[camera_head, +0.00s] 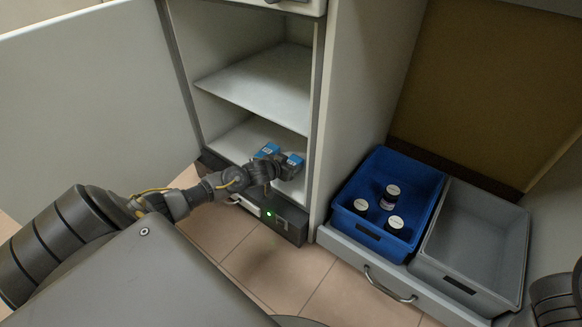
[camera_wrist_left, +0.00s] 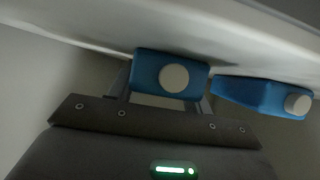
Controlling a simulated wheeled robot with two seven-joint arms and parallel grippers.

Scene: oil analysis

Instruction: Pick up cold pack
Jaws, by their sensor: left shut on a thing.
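Two blue cold packs with white round caps are on the lower shelf of the open cabinet. My left gripper (camera_head: 287,168) reaches into the cabinet and is shut on one cold pack (camera_head: 295,160). In the left wrist view this held pack (camera_wrist_left: 150,73) sits between the fingers, its white cap facing the camera. It looks close to the shelf surface; I cannot tell if it still touches. The other cold pack (camera_head: 267,150) lies beside it, apart from the gripper, and shows at the right of the wrist view (camera_wrist_left: 255,96). My right gripper is out of view.
The cabinet's upper shelf (camera_head: 262,82) is empty and lies above my left gripper. A side wall (camera_head: 313,110) is close on the right. A blue bin (camera_head: 352,228) with three dark, white-lidded jars and an empty grey bin (camera_head: 480,280) stand in an open drawer.

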